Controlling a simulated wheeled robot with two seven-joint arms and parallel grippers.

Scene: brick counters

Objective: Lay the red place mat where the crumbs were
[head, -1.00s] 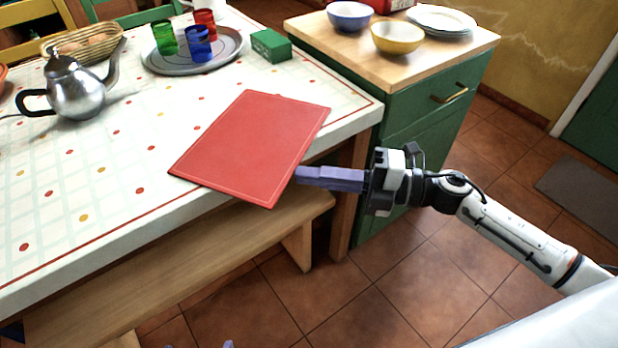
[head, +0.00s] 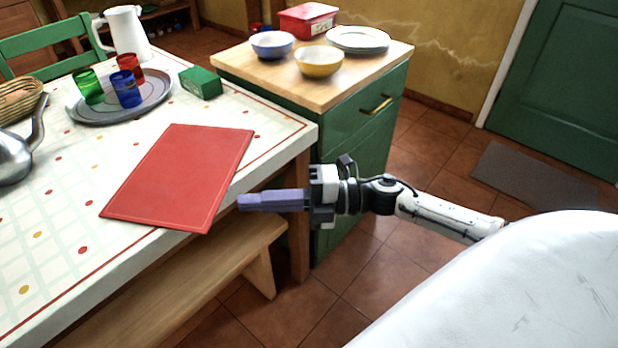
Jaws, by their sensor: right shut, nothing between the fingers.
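The red place mat (head: 180,177) lies flat on the patterned tablecloth near the right end of the table, its front edge reaching a little past the table's edge. My right gripper (head: 242,202) is shut and empty, just to the right of the mat, with its purple fingers pointing left; a small gap shows between fingertips and mat. No crumbs can be seen. My left gripper is out of view.
A grey tray (head: 150,108) with coloured glasses, a green box (head: 200,82), a white pitcher (head: 127,33) and a kettle (head: 14,158) stand on the table. A wooden bench (head: 200,265) runs along the front. A green counter (head: 345,125) with bowls stands behind my right arm.

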